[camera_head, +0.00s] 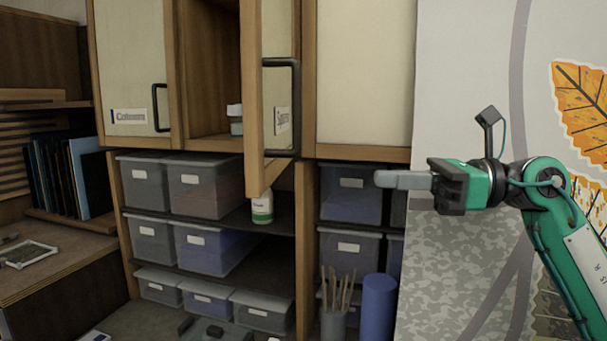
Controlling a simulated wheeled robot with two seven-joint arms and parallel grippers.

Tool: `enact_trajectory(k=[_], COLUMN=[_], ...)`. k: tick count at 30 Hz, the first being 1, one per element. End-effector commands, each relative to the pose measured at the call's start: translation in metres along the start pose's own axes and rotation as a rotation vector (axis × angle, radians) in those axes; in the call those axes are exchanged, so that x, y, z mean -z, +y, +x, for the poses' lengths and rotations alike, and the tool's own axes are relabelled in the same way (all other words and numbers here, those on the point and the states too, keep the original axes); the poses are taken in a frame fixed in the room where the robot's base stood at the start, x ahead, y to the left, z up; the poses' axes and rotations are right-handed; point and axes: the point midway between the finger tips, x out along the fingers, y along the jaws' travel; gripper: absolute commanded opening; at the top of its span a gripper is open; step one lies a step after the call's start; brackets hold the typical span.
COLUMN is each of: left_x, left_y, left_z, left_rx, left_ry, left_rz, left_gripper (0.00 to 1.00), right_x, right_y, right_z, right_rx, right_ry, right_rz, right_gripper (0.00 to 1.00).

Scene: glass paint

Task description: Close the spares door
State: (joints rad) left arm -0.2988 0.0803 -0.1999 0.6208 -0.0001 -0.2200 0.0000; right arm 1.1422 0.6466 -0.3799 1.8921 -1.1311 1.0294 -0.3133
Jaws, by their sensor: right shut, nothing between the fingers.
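The spares door (272,100) stands open, swung out toward me from the upper cabinet, with its label turned at a steep angle. Its dark handle (297,108) is on the door's face. The cabinet opening (210,70) shows to the left of the door, with a small jar (235,119) inside. My right gripper (380,180) is shut and empty, pointing left, to the right of and a little below the door, apart from it. My left gripper is not in view.
A closed door labelled Colours (130,60) is at the left. Below, shelves hold several grey bins (205,187) and a white-and-green bottle (262,207). A brush pot (334,322) and blue cylinder (378,308) stand below my right gripper.

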Motion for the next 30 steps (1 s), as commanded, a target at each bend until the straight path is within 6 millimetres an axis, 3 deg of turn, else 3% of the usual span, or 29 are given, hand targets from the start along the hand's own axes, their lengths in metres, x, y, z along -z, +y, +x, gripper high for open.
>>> enact_trajectory(k=[5, 18, 24, 30], left_x=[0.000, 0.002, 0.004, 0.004], left_y=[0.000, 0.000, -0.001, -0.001], left_z=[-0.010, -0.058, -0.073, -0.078], left_rx=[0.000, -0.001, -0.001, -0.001], left_ry=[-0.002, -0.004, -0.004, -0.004], left_rz=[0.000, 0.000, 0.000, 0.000], left_gripper=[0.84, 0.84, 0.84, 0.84], right_x=[-0.003, -0.005, -0.003, 0.000], right_y=[0.000, 0.001, 0.000, 0.000], right_z=[0.014, 0.103, 0.127, 0.138], right_rx=[0.000, -0.003, -0.001, 0.000], right_ry=[0.012, 0.008, 0.008, 0.008], right_rz=[-0.006, -0.003, -0.003, -0.004], right_gripper=[0.00, 0.00, 0.00, 0.00])
